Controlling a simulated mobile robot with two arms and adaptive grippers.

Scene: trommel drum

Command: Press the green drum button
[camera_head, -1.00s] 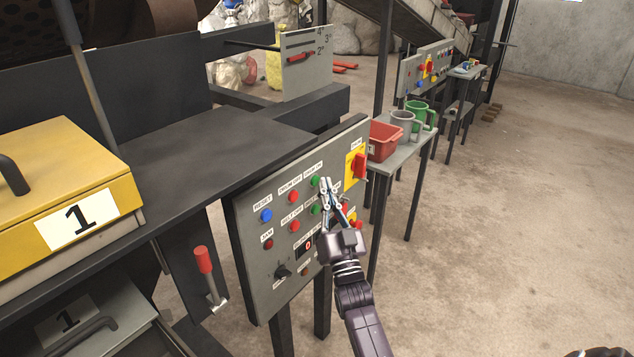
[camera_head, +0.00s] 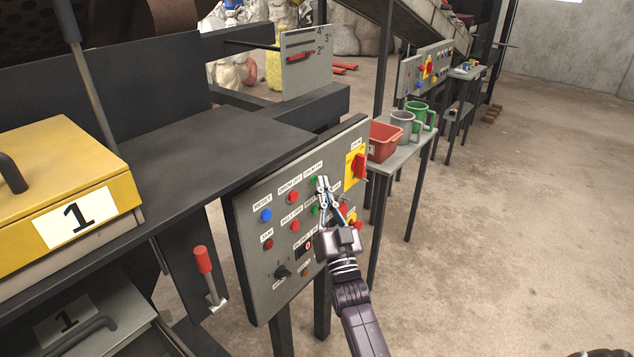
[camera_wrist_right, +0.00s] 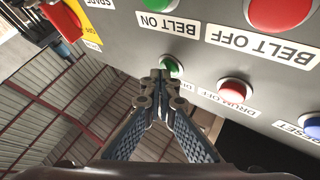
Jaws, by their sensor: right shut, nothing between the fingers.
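The green drum button (camera_head: 314,182) is at the top of the grey control panel (camera_head: 254,283), under a "DRUM ON" label and mostly covered by my fingertips in the head view. My right gripper (camera_head: 322,181) is shut and empty, its tips at the button. In the right wrist view, which is upside down, the shut fingertips (camera_wrist_right: 160,76) overlap the lower edge of the green drum button (camera_wrist_right: 172,65). I cannot tell whether they touch it.
The red drum-off button (camera_head: 293,197) is left of the green one. The green belt-on button (camera_head: 315,210) is just below. A yellow plate with a red switch (camera_head: 358,166) is at right. A red bin (camera_head: 383,141) and mugs stand beyond the panel.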

